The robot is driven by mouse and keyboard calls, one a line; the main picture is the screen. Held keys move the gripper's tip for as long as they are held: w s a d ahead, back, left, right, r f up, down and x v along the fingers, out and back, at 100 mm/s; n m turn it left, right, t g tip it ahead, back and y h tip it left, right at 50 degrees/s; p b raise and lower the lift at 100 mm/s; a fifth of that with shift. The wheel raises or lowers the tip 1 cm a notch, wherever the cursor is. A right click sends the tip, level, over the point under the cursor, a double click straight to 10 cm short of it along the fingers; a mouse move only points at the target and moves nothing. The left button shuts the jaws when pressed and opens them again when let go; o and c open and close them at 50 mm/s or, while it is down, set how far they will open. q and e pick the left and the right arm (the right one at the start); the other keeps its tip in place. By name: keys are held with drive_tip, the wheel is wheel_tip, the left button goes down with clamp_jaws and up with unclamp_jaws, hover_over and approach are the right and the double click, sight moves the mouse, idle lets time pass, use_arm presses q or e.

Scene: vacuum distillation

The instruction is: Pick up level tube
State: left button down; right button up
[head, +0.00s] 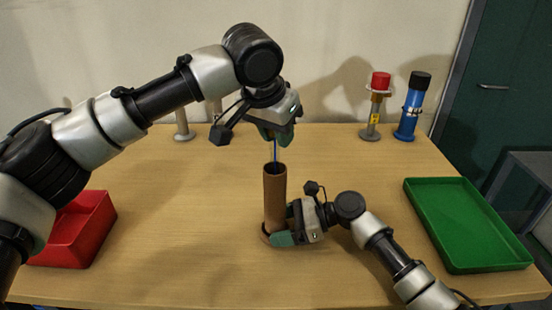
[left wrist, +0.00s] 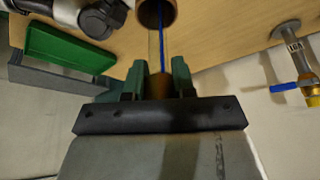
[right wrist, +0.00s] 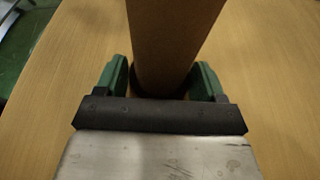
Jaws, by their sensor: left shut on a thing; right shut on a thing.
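The level tube is a thin clear tube with a blue line (left wrist: 162,45), and it shows as a thin blue line in the head view (head: 275,151). My left gripper (head: 275,137) is shut on its brownish upper end, pointing down. The tube's far end reaches into the mouth of a brown cylinder (head: 274,200), which hides it. The cylinder stands upright on the table, and its dark opening also shows in the left wrist view. My right gripper (right wrist: 162,78) is shut on the cylinder low down, near the table.
A red bin (head: 92,235) is at the left and a green tray (head: 470,258) at the right. A red-capped stand (head: 375,105) and a black-capped blue cylinder (head: 411,108) stand at the back right. Grey posts (head: 183,125) stand behind my left arm. The table (head: 190,200) between is clear.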

use_arm(q)
wheel_tip(320, 180, up, 28)
idle(0.3)
idle(0.4)
use_arm(e)
drive_tip(key=o, duration=1.1)
drive_tip(key=v, duration=1.2)
